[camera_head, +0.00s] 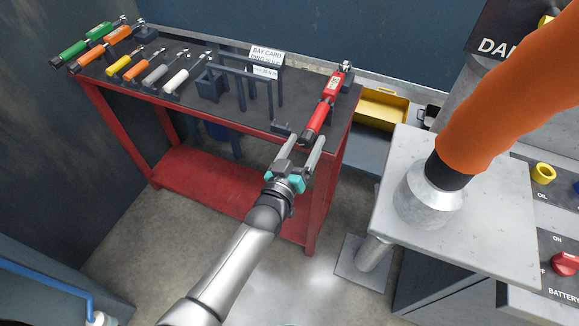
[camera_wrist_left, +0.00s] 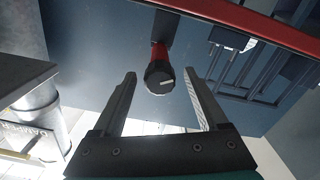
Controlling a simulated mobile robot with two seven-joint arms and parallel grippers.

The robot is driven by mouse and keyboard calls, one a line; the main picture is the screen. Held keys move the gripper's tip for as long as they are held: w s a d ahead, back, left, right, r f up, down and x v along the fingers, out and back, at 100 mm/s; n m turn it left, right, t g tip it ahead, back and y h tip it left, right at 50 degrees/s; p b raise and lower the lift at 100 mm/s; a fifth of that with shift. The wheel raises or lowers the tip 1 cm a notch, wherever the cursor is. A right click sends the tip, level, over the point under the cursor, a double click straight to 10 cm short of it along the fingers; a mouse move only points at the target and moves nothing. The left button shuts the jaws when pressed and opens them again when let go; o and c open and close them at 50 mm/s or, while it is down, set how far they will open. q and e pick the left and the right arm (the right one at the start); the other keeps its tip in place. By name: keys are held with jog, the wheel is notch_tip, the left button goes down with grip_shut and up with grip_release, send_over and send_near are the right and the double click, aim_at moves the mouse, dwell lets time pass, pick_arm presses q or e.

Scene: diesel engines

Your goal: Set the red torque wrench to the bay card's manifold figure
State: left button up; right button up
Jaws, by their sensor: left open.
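The red torque wrench (camera_head: 325,105) lies on the right part of the red bench, its handle end towards my left gripper. My left gripper (camera_head: 301,146) is open and empty, with its fingers just short of that handle end. In the left wrist view the wrench's dark end cap (camera_wrist_left: 159,76) shows between and beyond the open fingers (camera_wrist_left: 163,100). The white bay card (camera_head: 266,60) stands at the back of the bench. Its heading reads "BAY CARD", but its figures are too small to read surely. My right gripper is not in view.
Several other wrenches with green, orange, yellow, grey and white handles (camera_head: 118,66) lie on the bench's left. Dark frame stands (camera_head: 212,84) rise mid-bench. A grey pedestal table (camera_head: 480,225) with an orange duct (camera_head: 510,95) is close on the right. A yellow bin (camera_head: 382,108) sits behind.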

pick_arm(q)
jog(key=p+v, duration=0.1)
jog(key=v, duration=1.3)
jog(key=shift+s+p, duration=0.2)
jog(key=shift+p, duration=0.1)
jog(key=s+a+f+m+g+y+b, duration=0.1)
jog(key=s+a+f+g, duration=0.2)
jog(key=f, duration=0.6)
jog(key=s+a+f+g+y+b, duration=0.1)
jog(key=s+f+g, duration=0.25)
jog(key=f, duration=0.65)
jog(key=s+a+f+m+g+y+b, duration=0.1)
jog(key=s+a+f+g, duration=0.1)
jog(key=s+f, duration=0.5)
jog(key=s+a+f+g+y+b, duration=0.1)
jog(key=s+a+f+g, duration=0.2)
jog(key=s+f, duration=0.4)
jog(key=s+a+f+g+y+b, duration=0.1)
jog(key=s+a+f+g, duration=0.3)
jog(key=s+f, duration=0.4)
jog(key=s, duration=0.3)
jog(key=shift+s+a+f+m+g+y, duration=0.2)
jog(key=shift+s+a+m+g+y, duration=0.05)
jog(key=shift+s+m+g+y, duration=0.1)
